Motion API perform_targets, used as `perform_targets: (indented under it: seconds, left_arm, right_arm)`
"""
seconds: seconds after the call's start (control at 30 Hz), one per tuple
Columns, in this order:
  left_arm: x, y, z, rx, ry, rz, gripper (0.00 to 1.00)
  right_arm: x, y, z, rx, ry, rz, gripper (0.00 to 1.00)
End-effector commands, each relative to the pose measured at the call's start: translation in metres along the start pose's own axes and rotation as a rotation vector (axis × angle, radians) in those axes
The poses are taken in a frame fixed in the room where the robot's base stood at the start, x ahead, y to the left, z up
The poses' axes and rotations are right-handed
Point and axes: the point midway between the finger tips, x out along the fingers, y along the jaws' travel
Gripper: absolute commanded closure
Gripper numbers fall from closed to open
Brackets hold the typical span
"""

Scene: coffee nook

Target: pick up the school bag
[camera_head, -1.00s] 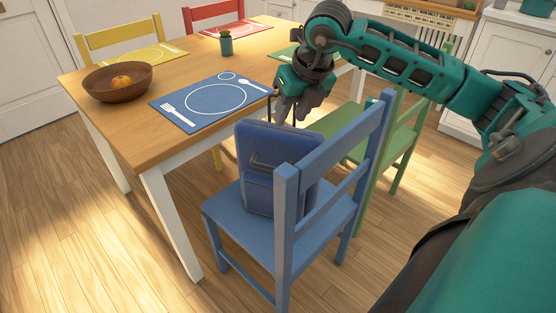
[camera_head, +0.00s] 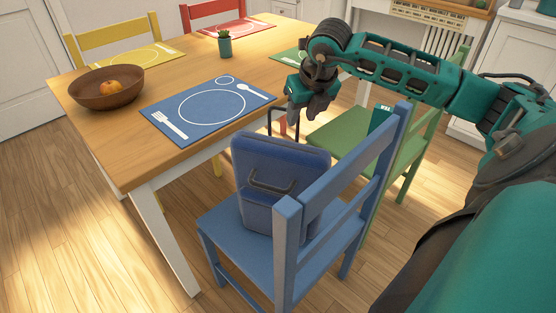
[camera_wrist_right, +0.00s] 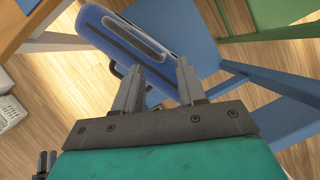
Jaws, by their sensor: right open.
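The school bag (camera_head: 285,170) is blue with a dark handle on its face. It stands upright on the seat of the blue chair (camera_head: 240,248), leaning towards the backrest. My right gripper (camera_head: 308,116) is open and empty above and beyond the bag's top edge, apart from it in the head view. In the right wrist view, the open fingers (camera_wrist_right: 160,70) point at the bag (camera_wrist_right: 165,52), whose dark trim shows, with nothing visible between them.
The wooden table (camera_head: 110,150) stands left of the chair, with a blue placemat (camera_head: 205,108), a brown bowl (camera_head: 105,95) and a small plant (camera_head: 225,44). A green chair (camera_head: 345,140) is behind the blue chair. Its backrest (camera_head: 345,195) rises right of the bag.

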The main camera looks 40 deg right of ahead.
Motion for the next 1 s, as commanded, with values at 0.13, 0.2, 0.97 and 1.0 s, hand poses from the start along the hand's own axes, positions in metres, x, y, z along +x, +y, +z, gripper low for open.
perform_targets:
  seconds: [0.13, 0.2, 0.97, 1.0]
  left_arm:
    - [0.001, -0.001, 0.002, 0.003, -0.002, 0.0, 0.57]
    - [0.001, -0.001, 0.003, 0.004, -0.002, 0.0, 0.57]
    - [0.005, 0.0, 0.006, -0.005, 0.001, -0.001, 0.57]
    - [0.005, 0.001, 0.006, -0.007, 0.002, -0.001, 0.57]
  right_arm:
    - [0.011, 0.0, -0.001, 0.0, 0.001, 0.001, 0.6]
    - [0.018, 0.0, -0.001, 0.0, 0.001, 0.001, 0.6]
    - [0.062, -0.002, -0.002, -0.001, -0.001, 0.001, 0.75]
    - [0.062, -0.002, -0.002, -0.001, -0.001, 0.001, 0.79]
